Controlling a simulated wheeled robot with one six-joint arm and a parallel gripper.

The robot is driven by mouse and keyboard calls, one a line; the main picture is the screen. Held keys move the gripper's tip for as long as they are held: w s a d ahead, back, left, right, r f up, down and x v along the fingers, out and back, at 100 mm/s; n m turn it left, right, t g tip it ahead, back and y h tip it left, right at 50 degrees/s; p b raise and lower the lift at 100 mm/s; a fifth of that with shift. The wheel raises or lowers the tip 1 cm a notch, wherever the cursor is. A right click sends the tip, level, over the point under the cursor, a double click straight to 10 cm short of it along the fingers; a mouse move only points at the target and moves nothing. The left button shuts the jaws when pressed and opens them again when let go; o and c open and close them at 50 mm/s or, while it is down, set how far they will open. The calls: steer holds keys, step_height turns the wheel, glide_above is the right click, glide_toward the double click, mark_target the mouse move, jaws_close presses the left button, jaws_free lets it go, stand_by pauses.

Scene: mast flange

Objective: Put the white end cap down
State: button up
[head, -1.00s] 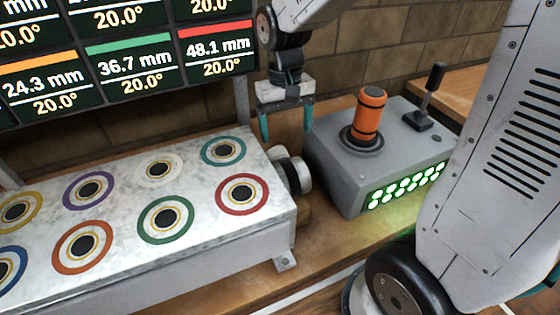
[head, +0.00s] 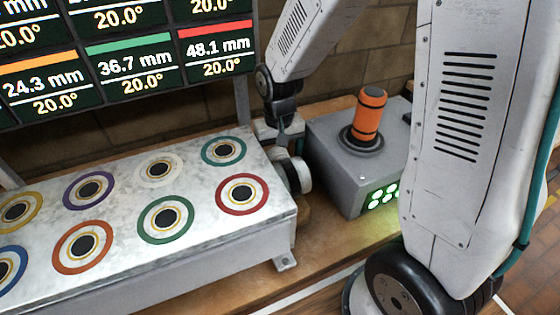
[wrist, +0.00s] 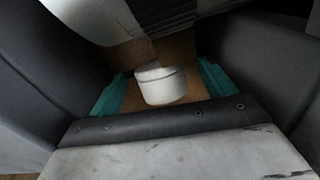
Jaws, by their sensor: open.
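The white end cap (wrist: 162,86) shows in the wrist view as a short white cylinder on the brown bench, between my teal fingers. My gripper (wrist: 161,84) is open, with a visible gap on each side of the cap. In the head view my gripper (head: 282,138) is low behind the far right end of the metal block, and its fingers are mostly hidden. I cannot pick out this cap for sure in the head view.
The metal block (head: 120,232) with coloured rings is left of my gripper. A white and black round part (head: 298,175) is at its right end. The grey control box (head: 336,160) with an orange handle (head: 369,115) stands close on the right.

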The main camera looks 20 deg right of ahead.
steer(key=shift+f, duration=0.35)
steer(key=c, duration=1.1)
